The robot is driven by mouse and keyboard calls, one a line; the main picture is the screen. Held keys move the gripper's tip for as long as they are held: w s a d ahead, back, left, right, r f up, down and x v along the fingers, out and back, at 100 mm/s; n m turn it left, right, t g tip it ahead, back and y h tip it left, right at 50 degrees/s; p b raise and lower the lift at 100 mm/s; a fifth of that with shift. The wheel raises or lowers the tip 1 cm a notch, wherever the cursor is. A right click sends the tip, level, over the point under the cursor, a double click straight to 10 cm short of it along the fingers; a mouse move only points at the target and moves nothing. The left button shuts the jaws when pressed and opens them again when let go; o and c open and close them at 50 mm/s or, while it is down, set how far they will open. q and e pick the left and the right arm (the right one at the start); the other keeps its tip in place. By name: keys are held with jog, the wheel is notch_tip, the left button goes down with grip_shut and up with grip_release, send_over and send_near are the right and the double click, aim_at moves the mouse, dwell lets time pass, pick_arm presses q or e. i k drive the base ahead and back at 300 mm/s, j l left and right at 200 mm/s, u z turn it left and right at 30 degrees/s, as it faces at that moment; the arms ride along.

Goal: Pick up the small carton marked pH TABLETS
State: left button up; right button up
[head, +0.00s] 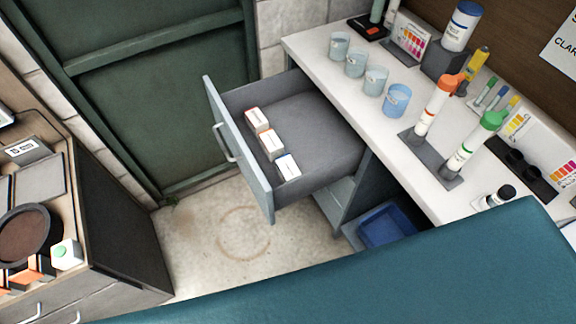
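Three small white cartons stand in a row in an open grey drawer (320,135) under the white counter. The back carton (257,119) and the middle carton (271,143) have orange-brown sides. The front carton (288,167) is white with a dark blue mark. Their print is too small to read, so I cannot tell which one is marked pH TABLETS. Neither of my grippers is in view.
The counter (318,62) holds several cups, bottles with orange and green caps, and colour charts. A blue bin (387,227) sits below it. A teal surface (400,275) crosses the bottom. A left cabinet (118,235) holds more items. The drawer's right half is bare.

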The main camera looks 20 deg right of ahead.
aim_at(272, 146)
jog(key=i+j+z, duration=0.15)
jog(key=j+z, duration=0.15)
jog(key=z, duration=0.15)
jog(key=i+j+z, duration=0.15)
jog(key=j+z, duration=0.55)
jog(key=z, duration=0.15)
jog(key=i, duration=0.05)
